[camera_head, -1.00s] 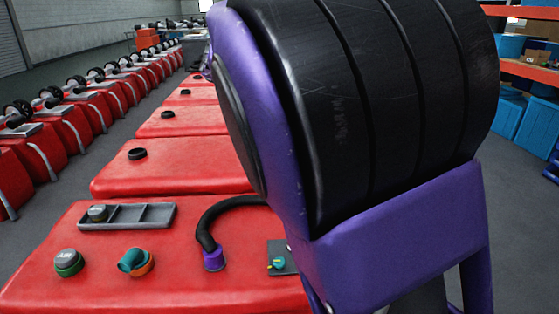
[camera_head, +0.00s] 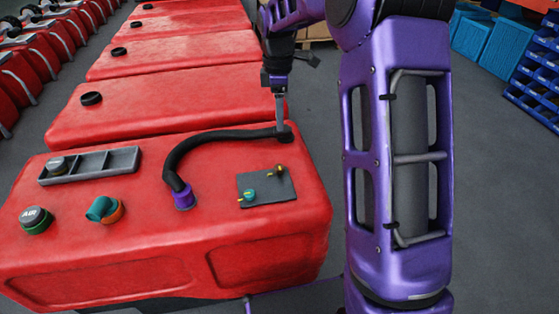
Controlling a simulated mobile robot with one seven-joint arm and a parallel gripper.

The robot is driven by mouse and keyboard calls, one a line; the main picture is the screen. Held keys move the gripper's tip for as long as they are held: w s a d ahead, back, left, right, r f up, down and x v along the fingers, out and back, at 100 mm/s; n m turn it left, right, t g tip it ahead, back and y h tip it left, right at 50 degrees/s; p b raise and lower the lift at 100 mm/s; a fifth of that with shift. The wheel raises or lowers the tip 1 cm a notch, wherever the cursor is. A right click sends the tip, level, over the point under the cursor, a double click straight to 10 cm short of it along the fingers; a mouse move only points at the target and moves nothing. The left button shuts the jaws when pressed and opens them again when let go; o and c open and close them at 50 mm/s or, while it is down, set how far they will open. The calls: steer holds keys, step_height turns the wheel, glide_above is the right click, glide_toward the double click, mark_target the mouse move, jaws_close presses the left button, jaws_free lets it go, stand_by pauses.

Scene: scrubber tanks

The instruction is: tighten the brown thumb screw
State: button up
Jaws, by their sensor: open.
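The brown thumb screw (camera_head: 280,169) is small and stands at the upper right of a dark grey plate (camera_head: 266,200) on the nearest red tank (camera_head: 130,250). A teal screw (camera_head: 249,194) with a yellow part is at the plate's lower left. My gripper (camera_head: 281,124) points down near the tank's far right edge, beyond the plate in the picture. It is open. Its fingertips show by the black end of the hose, and I cannot tell whether they touch it. The thumb screw's threads and how far it is in are too small to tell.
A black hose (camera_head: 215,143) curves from a purple fitting (camera_head: 184,199) to the tank's far right edge. A grey tray (camera_head: 105,164), an AIR cap (camera_head: 36,219) and a teal and orange valve (camera_head: 104,210) are to the left. Bare floor lies right of the tank.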

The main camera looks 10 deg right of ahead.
mark_target(279, 167)
step_height(279, 167, down, 18)
steer(key=b, duration=0.2)
steer(key=shift+r+b, duration=0.2)
steer(key=shift+b, duration=0.2)
jaws_close()
